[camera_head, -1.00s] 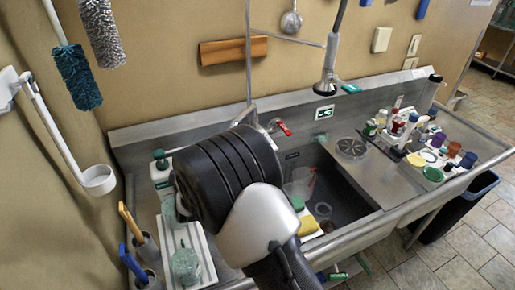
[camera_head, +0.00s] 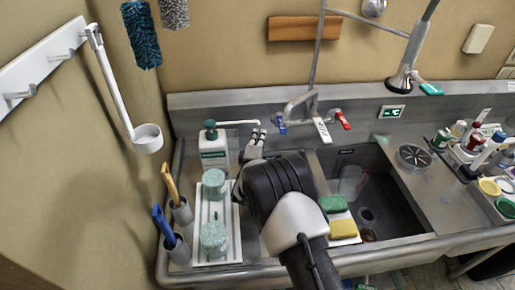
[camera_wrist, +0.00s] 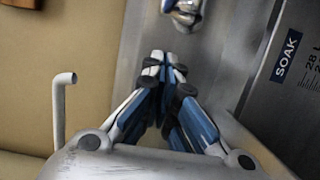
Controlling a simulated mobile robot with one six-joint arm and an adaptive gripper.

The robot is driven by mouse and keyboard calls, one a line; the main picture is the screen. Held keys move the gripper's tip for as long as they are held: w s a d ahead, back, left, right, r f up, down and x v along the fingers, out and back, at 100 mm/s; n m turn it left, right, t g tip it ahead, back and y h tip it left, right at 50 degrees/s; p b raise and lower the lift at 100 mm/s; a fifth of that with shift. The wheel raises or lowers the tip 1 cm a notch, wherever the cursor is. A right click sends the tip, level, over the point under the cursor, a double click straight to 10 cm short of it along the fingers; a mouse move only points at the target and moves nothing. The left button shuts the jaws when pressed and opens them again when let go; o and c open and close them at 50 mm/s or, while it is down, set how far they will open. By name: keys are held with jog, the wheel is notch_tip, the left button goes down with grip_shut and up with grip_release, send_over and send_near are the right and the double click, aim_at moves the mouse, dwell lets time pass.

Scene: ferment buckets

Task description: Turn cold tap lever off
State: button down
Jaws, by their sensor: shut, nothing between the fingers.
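The tap is on the sink's back wall, with a grey spout (camera_head: 299,103). Its blue lever (camera_head: 281,125) is on the left, and its red lever (camera_head: 343,119) is on the right. A white lever-like piece (camera_head: 322,130) hangs between them. My gripper (camera_head: 259,134) is just left of the blue lever and apart from it. In the wrist view my gripper (camera_wrist: 164,62) has its fingertips together with nothing between them. Chrome tap hardware (camera_wrist: 187,12) shows just beyond the fingertips at the top edge. Whether the blue lever is on or off is unclear.
A soap bottle (camera_head: 213,149) stands left of my gripper. Two green jars on a white tray (camera_head: 232,238) and brush holders are nearer. A green sponge (camera_head: 333,204) and a yellow sponge (camera_head: 342,229) lie by the sink basin (camera_head: 395,205). A ladle (camera_head: 147,138) hangs at left.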

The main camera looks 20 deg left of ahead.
jog(key=shift+w+d+r, duration=0.1)
jog(key=shift+w+d, duration=1.35)
jog(key=shift+d, duration=0.2)
jog(key=shift+w+d+b, duration=0.25)
jog(key=shift+d+b, duration=0.3)
jog(key=shift+d, duration=0.1)
